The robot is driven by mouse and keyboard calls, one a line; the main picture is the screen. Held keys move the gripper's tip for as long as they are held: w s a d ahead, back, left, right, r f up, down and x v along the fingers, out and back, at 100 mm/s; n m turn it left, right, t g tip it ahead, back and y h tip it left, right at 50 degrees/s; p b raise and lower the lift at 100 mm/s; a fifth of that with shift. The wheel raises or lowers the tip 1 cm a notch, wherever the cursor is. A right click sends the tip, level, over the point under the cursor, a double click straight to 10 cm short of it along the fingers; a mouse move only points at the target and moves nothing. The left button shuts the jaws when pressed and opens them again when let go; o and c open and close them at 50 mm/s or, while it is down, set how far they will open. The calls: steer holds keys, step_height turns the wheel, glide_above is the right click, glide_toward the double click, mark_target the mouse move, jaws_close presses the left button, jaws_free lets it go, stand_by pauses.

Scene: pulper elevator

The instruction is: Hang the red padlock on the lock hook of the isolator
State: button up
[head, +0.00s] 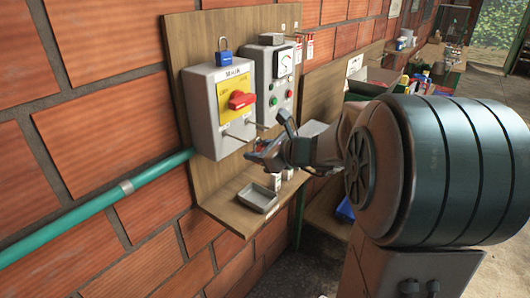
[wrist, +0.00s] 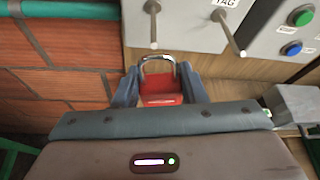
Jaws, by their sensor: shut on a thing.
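The isolator (head: 210,110) is a grey box with a yellow plate and a red rotary handle (head: 242,100). Two metal pegs stick out of its lower front: a left peg (wrist: 153,22) and a right peg (wrist: 229,34) under a label reading TAG. No label shows above the left peg in the wrist view. My gripper (wrist: 158,88) is shut on the red padlock (wrist: 162,99), with its closed shackle upright between the fingers. The padlock is apart from both pegs, below them in the wrist view. In the head view my gripper (head: 262,152) is just right of and below the isolator, and mostly hides the padlock.
A grey tray (head: 257,198) sits on the wooden ledge below. A green pipe (head: 90,212) runs along the brick wall.

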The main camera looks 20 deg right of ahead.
steer(key=shift+a+r+b+x, duration=0.15)
steer(key=shift+b+x, duration=0.25)
steer(key=shift+x, duration=0.85)
steer(key=shift+a+r+b+x, duration=0.15)
steer(key=shift+b+x, duration=0.25)
steer(key=shift+x, duration=0.8)
steer(key=o, duration=1.1)
steer(key=shift+s+d, duration=0.1)
